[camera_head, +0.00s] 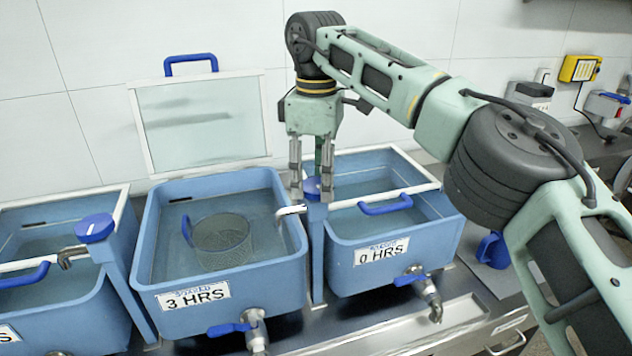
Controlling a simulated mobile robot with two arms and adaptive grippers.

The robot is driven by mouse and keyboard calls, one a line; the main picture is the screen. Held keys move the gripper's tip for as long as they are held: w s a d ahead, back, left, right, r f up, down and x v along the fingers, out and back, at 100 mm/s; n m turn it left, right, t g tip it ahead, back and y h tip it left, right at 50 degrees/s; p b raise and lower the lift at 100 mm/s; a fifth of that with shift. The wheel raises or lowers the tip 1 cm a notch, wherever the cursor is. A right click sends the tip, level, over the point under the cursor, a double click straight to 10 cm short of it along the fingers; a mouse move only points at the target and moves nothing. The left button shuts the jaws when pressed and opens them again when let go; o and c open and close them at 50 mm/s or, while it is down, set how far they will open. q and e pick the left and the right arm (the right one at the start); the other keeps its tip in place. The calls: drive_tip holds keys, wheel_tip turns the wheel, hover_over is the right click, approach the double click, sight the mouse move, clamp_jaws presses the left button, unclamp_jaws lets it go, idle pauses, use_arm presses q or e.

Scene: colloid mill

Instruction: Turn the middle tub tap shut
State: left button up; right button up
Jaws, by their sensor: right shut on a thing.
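The middle tub (215,278) is blue, carries a "3 HRS" label and holds water with a mesh basket (222,240) in it. Its tap has a round blue knob (312,187) on a post between the middle and right tubs. The tap's metal spout (290,211) points left over the middle tub's water. I cannot make out whether water runs from it. My right gripper (312,192) points down from above, with one finger on each side of the knob, shut on it. The fingers hide the knob's sides. My left gripper is out of view.
The middle tub's clear lid (200,122) stands open by the wall. The right tub (375,250), labelled "0 HRS", and the left tub (60,310) flank it. Drain taps with blue levers (228,329) stick out in front. A blue mug (493,250) stands right.

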drive_tip(key=shift+w+d+r+m+b, duration=0.15)
drive_tip(key=shift+m+b, duration=0.1)
drive_tip(key=shift+m, duration=0.4)
drive_tip(key=shift+a+r+m+b, duration=0.1)
drive_tip(key=shift+m+b, duration=0.15)
drive_tip(key=shift+m, duration=0.4)
drive_tip(key=shift+d, duration=0.1)
drive_tip(key=o, duration=1.1)
drive_tip(key=shift+f, duration=0.1)
drive_tip(key=shift+f, duration=0.1)
